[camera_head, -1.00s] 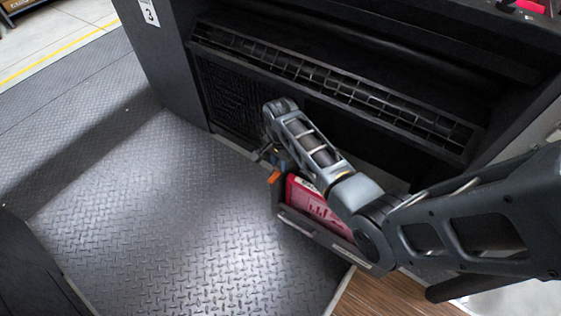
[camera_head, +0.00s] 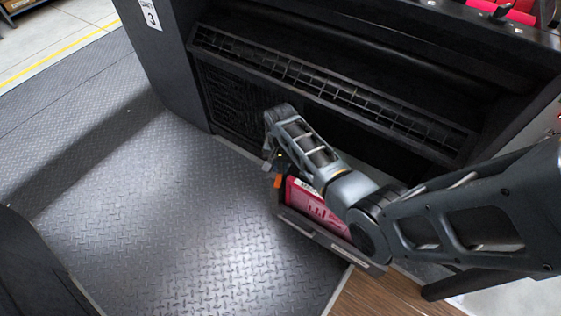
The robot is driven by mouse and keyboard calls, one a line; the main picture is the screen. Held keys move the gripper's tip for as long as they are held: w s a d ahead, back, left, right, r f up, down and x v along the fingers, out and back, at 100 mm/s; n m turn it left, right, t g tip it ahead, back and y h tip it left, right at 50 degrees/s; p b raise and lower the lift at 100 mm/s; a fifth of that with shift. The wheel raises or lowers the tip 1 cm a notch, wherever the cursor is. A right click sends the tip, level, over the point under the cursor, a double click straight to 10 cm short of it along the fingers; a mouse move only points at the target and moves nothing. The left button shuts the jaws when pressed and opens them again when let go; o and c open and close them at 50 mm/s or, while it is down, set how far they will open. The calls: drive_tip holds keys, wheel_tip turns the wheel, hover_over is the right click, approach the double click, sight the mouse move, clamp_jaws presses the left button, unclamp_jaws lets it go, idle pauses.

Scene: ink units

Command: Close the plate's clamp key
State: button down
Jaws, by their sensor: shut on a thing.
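A red plate (camera_head: 318,210) with pale markings stands in a dark tray-like holder (camera_head: 322,237) at the lower middle. A small orange piece (camera_head: 278,181), apparently the clamp key, shows at the plate's left end, beside my gripper. My gripper (camera_head: 273,165) is at the end of my bent arm, just above and left of the plate. It is small and partly hidden by my wrist, and is shut at the orange piece. The fingertips and their exact contact are too small to see clearly. My forearm covers the plate's upper right side.
A large dark machine with a slatted grille (camera_head: 330,95) stands behind my arm. A metal tread-plate floor (camera_head: 170,220) lies open to the left. A wooden surface (camera_head: 385,295) is at the bottom right. Red parts (camera_head: 510,12) sit on the machine's top.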

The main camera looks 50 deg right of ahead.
sight(280, 165)
drive_tip(key=n+p, duration=0.1)
drive_tip(key=n, duration=0.2)
drive_tip(key=shift+r+n+p, duration=0.1)
drive_tip(key=shift+n+p, duration=0.2)
drive_tip(key=shift+n, duration=0.1)
drive_tip(key=n+p, duration=0.1)
drive_tip(key=n, duration=0.2)
drive_tip(key=shift+n, duration=0.3)
drive_tip(key=n+p, duration=0.1)
drive_tip(key=n, duration=0.4)
drive_tip(key=shift+n, duration=0.7)
drive_tip(key=c, duration=1)
unclamp_jaws()
drive_tip(key=shift+c, duration=0.2)
drive_tip(key=shift+r+p, duration=1.15)
drive_tip(key=shift+r, duration=2.6)
